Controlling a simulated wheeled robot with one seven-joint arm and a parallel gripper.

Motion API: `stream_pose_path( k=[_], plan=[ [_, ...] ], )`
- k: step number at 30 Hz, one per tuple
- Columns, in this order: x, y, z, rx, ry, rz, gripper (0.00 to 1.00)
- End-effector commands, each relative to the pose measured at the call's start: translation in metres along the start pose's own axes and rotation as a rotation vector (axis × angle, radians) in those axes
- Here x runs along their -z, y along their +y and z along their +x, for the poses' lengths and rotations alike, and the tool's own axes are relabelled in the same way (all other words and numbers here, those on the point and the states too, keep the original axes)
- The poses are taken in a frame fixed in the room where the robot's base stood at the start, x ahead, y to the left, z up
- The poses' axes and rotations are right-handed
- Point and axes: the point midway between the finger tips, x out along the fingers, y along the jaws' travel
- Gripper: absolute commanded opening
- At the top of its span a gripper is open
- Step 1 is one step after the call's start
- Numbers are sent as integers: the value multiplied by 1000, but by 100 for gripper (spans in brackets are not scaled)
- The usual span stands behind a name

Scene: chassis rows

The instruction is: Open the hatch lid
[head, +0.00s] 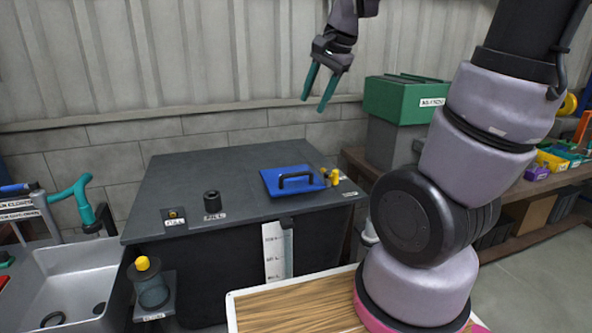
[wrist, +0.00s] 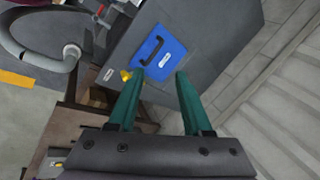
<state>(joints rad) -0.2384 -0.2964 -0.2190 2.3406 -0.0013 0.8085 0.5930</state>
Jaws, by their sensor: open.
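The blue hatch lid (head: 275,186) lies flat on the dark grey tank top (head: 220,170), toward its right side. A black bar handle (head: 296,177) stands on the lid. The lid looks closed. My gripper (head: 320,92) is open and empty, high above and behind the lid, with its green fingers pointing down. In the wrist view the lid (wrist: 172,62) shows beyond the fingertips of my gripper (wrist: 158,80), with the handle (wrist: 147,58) on its left side. Small yellow parts (head: 333,176) sit at the lid's right edge.
A black cap (head: 212,201) and a small yellow-topped fitting (head: 173,215) are on the tank top. A sink (head: 75,280) is at left. The space above the lid is clear.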

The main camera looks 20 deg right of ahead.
Motion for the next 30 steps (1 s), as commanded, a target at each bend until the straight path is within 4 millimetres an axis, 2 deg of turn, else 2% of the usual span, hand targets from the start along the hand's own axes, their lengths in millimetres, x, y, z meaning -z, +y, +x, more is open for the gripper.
stream_pose_path(
  k=[1,6,9,12,23,30],
  plan=[
    [6,-6,22,-39,-12,68,50],
    [28,-18,87,-151,11,321,50],
    [36,-21,121,-204,48,438,50],
    [42,-22,145,-240,85,520,50],
    [49,-16,182,-267,125,597,50],
    [51,-3,226,-268,125,597,50]
  ],
)
